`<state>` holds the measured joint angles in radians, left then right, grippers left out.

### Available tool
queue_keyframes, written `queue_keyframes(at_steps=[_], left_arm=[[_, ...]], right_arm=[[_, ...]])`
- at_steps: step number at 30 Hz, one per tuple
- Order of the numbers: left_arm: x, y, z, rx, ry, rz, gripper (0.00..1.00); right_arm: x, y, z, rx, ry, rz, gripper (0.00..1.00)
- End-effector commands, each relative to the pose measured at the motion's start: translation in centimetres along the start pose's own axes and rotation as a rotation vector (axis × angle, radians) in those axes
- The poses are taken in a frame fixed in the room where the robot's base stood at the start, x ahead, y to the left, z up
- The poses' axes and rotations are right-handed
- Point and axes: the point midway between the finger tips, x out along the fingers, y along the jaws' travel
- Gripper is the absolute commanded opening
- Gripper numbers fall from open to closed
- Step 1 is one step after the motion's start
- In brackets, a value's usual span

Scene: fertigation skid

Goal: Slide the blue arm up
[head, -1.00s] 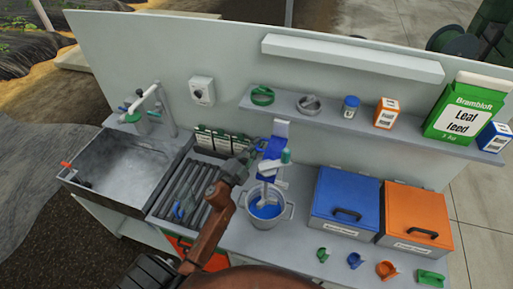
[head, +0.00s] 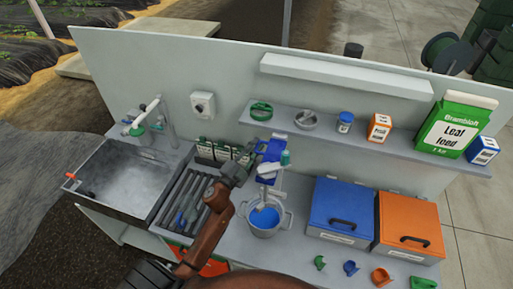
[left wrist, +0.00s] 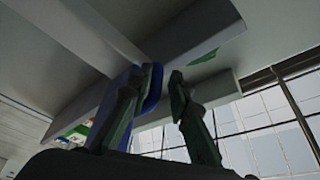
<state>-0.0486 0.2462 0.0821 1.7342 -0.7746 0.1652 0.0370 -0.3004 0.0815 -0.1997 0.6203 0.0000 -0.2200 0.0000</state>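The blue arm (head: 270,150) is on a stand at the back of the counter, above a grey pot (head: 265,226) with blue inside. A pale bracket with a teal knob (head: 285,158) is in front of it, and a pale shaft goes down into the pot. My left gripper (head: 246,163) is just left of the blue arm. In the left wrist view its fingers (left wrist: 163,90) are apart. A blue edge (left wrist: 153,88) lies along the inner side of the left finger, with a gap to the other finger. My right gripper is not in view.
A shelf (head: 330,134) with a green ring, jars and boxes runs above the counter. Blue (head: 340,205) and orange (head: 408,220) lidded bins stand right of the pot. A sink (head: 125,180) and a dark slatted rack are at left. Small coloured pieces lie at the front right.

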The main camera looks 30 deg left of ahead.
Motion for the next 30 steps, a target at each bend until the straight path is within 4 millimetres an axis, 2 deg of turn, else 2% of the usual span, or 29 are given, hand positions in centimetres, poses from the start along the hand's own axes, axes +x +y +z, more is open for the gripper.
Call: queue_keyframes(at_steps=[1,6,16,20,30], left_arm=[[0.2,-0.5,-0.5,0.002,0.011,-0.008,0.18],[0.2,-0.3,-0.6,0.002,0.012,-0.005,0.27],[-0.6,0.0,-0.3,0.002,0.007,0.000,0.27],[-2.6,0.1,-0.2,0.002,0.004,0.001,0.27],[-9.4,-0.1,-0.2,0.001,0.006,-0.001,0.27]], right_arm=[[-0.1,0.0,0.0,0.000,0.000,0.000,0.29],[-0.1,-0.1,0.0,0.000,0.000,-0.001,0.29],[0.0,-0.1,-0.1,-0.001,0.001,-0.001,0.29],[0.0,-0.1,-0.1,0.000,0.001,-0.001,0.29],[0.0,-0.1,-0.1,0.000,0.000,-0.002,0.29]])
